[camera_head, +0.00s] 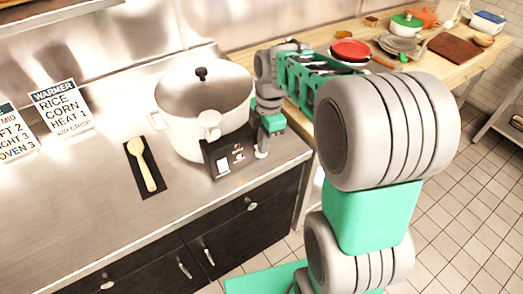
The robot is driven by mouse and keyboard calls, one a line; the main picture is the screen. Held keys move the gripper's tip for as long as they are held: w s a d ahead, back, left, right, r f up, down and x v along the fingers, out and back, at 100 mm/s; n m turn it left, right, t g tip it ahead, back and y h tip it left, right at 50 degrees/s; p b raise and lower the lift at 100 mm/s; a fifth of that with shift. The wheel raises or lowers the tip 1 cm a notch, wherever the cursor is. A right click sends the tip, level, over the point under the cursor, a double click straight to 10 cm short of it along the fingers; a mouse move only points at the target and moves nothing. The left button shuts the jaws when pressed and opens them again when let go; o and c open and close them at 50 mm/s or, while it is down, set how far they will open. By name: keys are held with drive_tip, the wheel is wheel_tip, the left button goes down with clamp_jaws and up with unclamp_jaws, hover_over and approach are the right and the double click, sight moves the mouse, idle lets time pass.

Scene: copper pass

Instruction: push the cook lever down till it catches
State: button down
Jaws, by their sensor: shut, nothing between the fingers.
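A large pale rice cooker (202,105) with a lid and black knob stands on the steel counter. Its dark control panel (228,158) faces the counter's front edge and carries small light parts. I cannot tell for sure which of these is the cook lever, nor whether it is up or down. My gripper (262,152) points downward just right of the panel, close to its right end. It looks shut, with nothing seen in it. Whether it touches the panel is too small to tell.
A wooden spoon (144,166) lies on a dark mat left of the cooker. Label signs (60,104) stand at the back left. A wooden table (450,72) behind my arm holds a red bowl (351,50), a green-lidded pot (406,24) and plates. Bare counter lies front left.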

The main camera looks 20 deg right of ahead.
drive_tip(key=shift+f, duration=0.65)
drive_tip(key=shift+r, duration=0.2)
drive_tip(key=d, duration=0.2)
drive_tip(key=d+r, duration=0.1)
drive_tip(key=shift+w, duration=0.3)
wheel_tip(320, 180, up, 8)
drive_tip(key=shift+d, duration=0.35)
drive_tip(key=shift+w+f, duration=0.1)
